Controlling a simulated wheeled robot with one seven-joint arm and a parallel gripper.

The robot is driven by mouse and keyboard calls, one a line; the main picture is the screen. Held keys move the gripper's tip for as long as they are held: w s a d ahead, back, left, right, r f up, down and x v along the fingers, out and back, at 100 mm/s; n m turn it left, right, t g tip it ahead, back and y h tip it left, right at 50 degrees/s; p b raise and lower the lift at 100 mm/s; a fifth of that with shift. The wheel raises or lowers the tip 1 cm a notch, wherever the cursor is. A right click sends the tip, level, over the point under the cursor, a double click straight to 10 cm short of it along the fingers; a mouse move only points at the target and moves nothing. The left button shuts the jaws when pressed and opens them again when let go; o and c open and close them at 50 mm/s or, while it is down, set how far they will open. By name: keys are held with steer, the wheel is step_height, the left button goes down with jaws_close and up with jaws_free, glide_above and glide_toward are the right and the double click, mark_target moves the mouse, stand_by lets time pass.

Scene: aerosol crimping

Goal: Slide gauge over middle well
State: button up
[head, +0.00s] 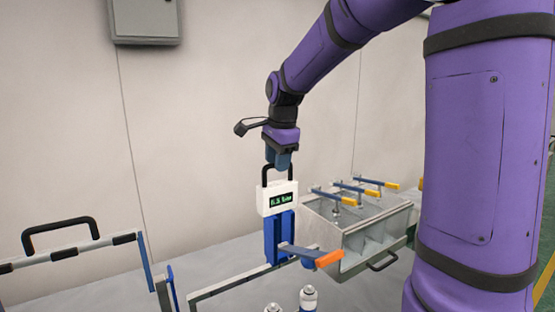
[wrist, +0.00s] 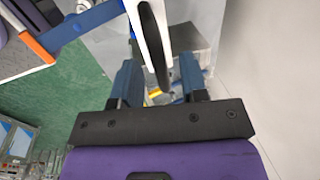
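The gauge (head: 277,198) is a white box with a green lit display and a black loop handle on top. It sits upright at the top of a blue post (head: 270,240). My gripper (head: 278,162) points down at the handle from above. In the wrist view, my gripper's two blue fingers (wrist: 160,82) stand apart on either side of the black handle (wrist: 153,45), with gaps visible. The metal box of wells (head: 352,240) stands to the right of the gauge, with several compartments. The middle well (head: 372,228) is partly hidden by levers and the box wall.
Three levers with yellow-orange grips (head: 372,192) lie across the wells. An orange-tipped lever (head: 328,258) sticks out in front of the blue post. White-capped cans (head: 308,296) stand at the front. A frame with a black handle (head: 60,225) is at left.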

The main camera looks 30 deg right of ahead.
jaws_close()
steer(key=a, duration=1)
steer(key=shift+a, duration=0.25)
jaws_free()
steer(key=shift+r, duration=0.1)
step_height(320, 180, up, 10)
steer(key=s, duration=0.2)
steer(key=shift+r, duration=0.25)
